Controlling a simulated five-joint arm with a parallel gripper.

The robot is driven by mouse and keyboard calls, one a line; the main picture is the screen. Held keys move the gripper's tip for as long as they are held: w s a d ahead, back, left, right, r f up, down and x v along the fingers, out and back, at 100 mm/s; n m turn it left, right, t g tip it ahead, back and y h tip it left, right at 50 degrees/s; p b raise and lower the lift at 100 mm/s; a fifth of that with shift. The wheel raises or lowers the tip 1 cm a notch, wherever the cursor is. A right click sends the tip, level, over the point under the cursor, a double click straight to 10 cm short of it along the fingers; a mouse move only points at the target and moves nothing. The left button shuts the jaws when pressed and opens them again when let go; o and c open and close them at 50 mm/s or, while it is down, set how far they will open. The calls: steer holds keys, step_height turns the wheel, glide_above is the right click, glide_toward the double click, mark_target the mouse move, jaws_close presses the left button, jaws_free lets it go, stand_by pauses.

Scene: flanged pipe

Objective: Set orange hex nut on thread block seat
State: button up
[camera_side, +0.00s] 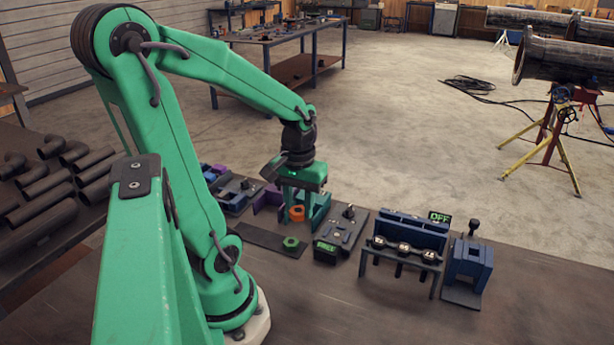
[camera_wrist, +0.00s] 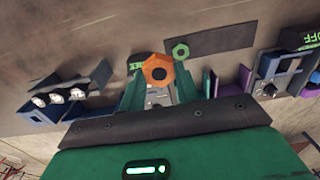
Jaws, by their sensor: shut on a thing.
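The orange hex nut (camera_side: 296,213) is between the fingers of my gripper (camera_side: 302,212), which is shut on it. In the wrist view the nut (camera_wrist: 158,72) shows its dark hole, with a green finger on either side. A grey block with a dark upright post (camera_side: 346,231) stands just right of my gripper in the side view. It may be the thread block, but I cannot tell for sure. My gripper hides much of this area in the wrist view. The nut's height above the bench is hard to judge.
A green hex nut (camera_side: 291,243) lies on a dark strip (camera_side: 262,239) in front of my gripper. A small green-lit display (camera_side: 326,247) stands by the grey block. Blue fixtures (camera_side: 405,245) stand right; purple and blue blocks (camera_side: 262,199) stand left. The front bench is clear.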

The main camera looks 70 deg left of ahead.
steer(key=shift+w, duration=0.1)
stand_by(0.3)
steer(key=w, duration=0.1)
glide_above(337, 234)
steer(key=f, duration=0.7)
steer(key=shift+s+d+f, duration=0.2)
steer(key=shift+s+f, duration=0.1)
steer(key=shift+w+a+f, duration=0.1)
steer(key=shift+w+f, duration=0.2)
steer(key=shift+f, duration=0.05)
steer(key=shift+f, duration=0.1)
stand_by(0.5)
steer(key=shift+f, duration=1.1)
steer(key=shift+f, duration=0.5)
stand_by(0.5)
